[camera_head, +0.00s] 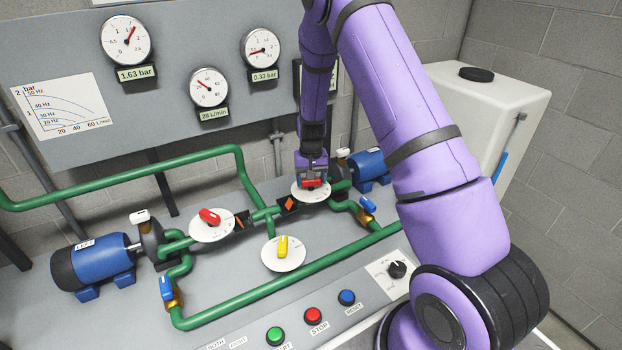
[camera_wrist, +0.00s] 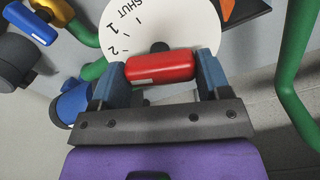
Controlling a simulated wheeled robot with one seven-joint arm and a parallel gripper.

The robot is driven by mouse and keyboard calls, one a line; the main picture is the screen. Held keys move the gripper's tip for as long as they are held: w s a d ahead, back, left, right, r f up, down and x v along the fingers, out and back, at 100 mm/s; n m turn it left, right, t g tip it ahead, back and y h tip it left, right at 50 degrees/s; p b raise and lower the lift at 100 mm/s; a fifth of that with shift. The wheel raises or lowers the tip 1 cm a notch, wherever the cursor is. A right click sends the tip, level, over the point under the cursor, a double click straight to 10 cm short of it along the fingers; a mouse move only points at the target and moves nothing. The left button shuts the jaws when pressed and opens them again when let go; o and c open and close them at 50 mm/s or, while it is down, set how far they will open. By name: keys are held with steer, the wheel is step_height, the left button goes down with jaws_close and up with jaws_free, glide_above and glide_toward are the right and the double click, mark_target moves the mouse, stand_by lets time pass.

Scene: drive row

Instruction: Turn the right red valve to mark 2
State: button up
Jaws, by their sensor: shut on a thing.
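The right red valve handle (camera_head: 315,183) sits over a white dial (camera_head: 299,192) on the green pipework. In the wrist view the red handle (camera_wrist: 160,68) lies nearly level, with the white dial (camera_wrist: 165,22) behind it. SHUT, 1 and 2 are printed on the dial's left side. The handle's left end lies just below the 2; I cannot tell exactly which mark it points to. My gripper (camera_head: 313,179) is shut on the red handle; in the wrist view its blue fingers (camera_wrist: 160,75) press on both ends.
A left red valve (camera_head: 210,216) and a yellow valve (camera_head: 283,246) stand nearby on white dials. A blue valve lever (camera_head: 368,205) is close on the right. Blue motors (camera_head: 98,263) stand at either end. Gauges (camera_head: 210,87) hang above; START, STOP (camera_head: 313,315) and RESET buttons are in front.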

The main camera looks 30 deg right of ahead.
steer(key=shift+m, duration=0.9)
steer(key=o, duration=0.9)
step_height(320, 180, up, 11)
steer(key=shift+f, duration=0.1)
